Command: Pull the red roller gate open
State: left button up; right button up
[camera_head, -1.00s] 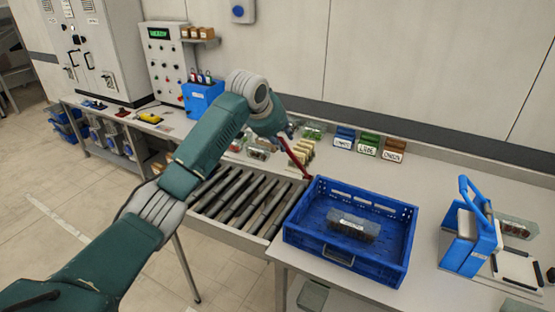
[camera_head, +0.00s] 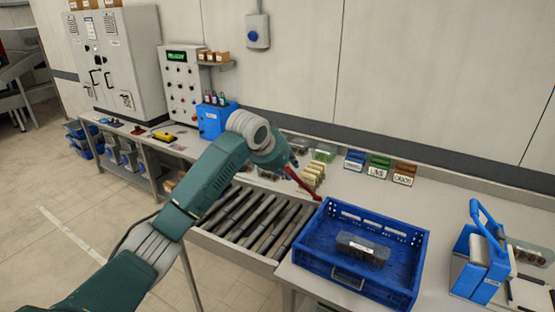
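The red roller gate (camera_head: 304,184) is a slim red bar at the right end of the roller conveyor (camera_head: 250,219), near the far left corner of the blue crate (camera_head: 411,285). My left arm reaches over the rollers from the lower left. My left gripper (camera_head: 287,166) is at the far end of the red bar, small and partly hidden by its own wrist. I cannot tell whether its fingers are around the bar or only beside it. My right gripper is not in view.
The blue crate holds a dark grey block (camera_head: 362,249) with a pale label. Yellowish parts (camera_head: 313,176) stand just behind the gate. Small blue, green and brown bins (camera_head: 379,167) stand by the wall. A blue and white device (camera_head: 480,262) is at the right.

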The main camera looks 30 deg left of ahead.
pick_arm(q)
jog(key=v, duration=1)
jog(key=shift+s+r, duration=0.25)
jog(key=shift+s, duration=0.1)
dwell(0.3)
dwell(0.5)
